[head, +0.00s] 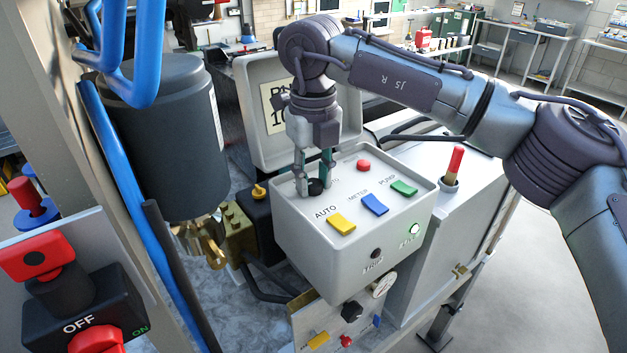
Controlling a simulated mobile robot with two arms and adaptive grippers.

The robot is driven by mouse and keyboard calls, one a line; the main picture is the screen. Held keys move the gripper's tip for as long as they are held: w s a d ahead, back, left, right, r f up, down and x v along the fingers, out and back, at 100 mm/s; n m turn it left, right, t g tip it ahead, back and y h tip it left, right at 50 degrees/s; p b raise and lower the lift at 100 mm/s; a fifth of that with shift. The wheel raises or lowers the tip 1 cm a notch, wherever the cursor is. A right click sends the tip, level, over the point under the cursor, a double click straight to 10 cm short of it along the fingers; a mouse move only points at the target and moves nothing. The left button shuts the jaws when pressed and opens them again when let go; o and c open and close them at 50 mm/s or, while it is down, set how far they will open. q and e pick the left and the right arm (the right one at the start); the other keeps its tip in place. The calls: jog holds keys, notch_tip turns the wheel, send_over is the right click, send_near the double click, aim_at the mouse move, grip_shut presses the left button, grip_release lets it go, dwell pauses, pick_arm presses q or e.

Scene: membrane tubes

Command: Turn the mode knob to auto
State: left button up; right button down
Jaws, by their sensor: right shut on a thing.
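A grey control box (300,240) stands at the middle of the head view, with its top panel facing up. The black mode knob (316,188) sits at the panel's back left, partly hidden by fingers. My right gripper (316,184) reaches down from above and is shut on the knob, one finger on each side. Small lettering beside the knob is partly covered, and I cannot tell which way the knob points. The word AUTO is printed on the panel near the yellow button (341,221). My left gripper is not in view.
Blue (374,205), green (404,187) and red (363,165) buttons share the panel. A red-handled lever (454,166) stands to its right. An open grey lid (240,95) rises behind. A dark cylinder (165,130) and blue pipes (130,190) crowd the left.

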jog(key=m+b, duration=0.3)
jog(key=shift+f+m, duration=0.2)
jog(key=shift+m, duration=0.1)
jog(key=m+b, duration=0.3)
jog(key=m, duration=0.1)
jog(key=shift+r+m, duration=0.1)
jog(key=shift+m, duration=0.2)
jog(key=m+b, duration=0.3)
jog(key=m, duration=0.1)
jog(key=m+b, duration=0.2)
jog(key=m, duration=0.2)
jog(key=shift+r, duration=0.15)
jog(key=shift+m, duration=0.4)
jog(key=c, duration=0.8)
grip_release()
